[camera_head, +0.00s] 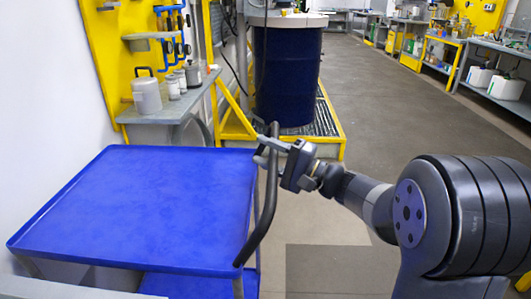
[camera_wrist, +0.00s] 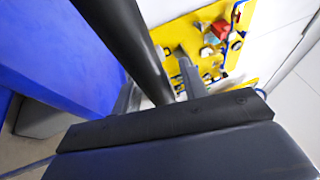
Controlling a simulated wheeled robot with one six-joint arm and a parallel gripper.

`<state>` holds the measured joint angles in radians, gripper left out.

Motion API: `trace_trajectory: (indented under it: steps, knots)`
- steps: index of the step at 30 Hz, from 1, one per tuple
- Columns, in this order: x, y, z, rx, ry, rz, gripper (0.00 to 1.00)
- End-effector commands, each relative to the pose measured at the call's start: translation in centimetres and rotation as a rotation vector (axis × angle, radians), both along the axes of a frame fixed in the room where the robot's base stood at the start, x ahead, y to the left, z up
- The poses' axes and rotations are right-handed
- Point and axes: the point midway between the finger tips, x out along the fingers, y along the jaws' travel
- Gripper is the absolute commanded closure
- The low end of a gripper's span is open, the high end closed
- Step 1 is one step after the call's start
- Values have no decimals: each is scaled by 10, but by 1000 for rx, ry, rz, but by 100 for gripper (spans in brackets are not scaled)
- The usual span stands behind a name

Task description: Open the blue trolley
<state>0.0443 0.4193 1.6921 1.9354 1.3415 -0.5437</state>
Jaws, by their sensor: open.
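The blue trolley (camera_head: 140,205) stands at the left in the head view, with a flat blue top and a lower blue shelf. Its dark curved handle (camera_head: 267,205) rises along the right side. My gripper (camera_head: 268,148) is at the upper part of the handle, its jaws open. In the wrist view the dark handle bar (camera_wrist: 130,45) runs between the two grey fingers, one on each side. Whether either finger touches the bar cannot be told. The blue trolley top also shows at the left of the wrist view (camera_wrist: 60,55).
A dark blue drum (camera_head: 287,75) stands on a yellow-edged grate (camera_head: 330,125) beyond the trolley. A grey shelf (camera_head: 180,103) with containers (camera_head: 147,96) is by the yellow wall panel at the left. Open floor (camera_head: 400,110) lies to the right.

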Motion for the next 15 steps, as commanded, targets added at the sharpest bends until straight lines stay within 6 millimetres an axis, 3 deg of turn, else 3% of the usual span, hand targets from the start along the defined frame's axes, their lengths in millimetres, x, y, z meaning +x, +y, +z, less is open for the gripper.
trace_trajectory:
  steps: [9, 15]
  knots:
    - [1, 2, 0, 0, 1, 0, 59]
    - [1, 2, 0, 0, 1, 0, 75]
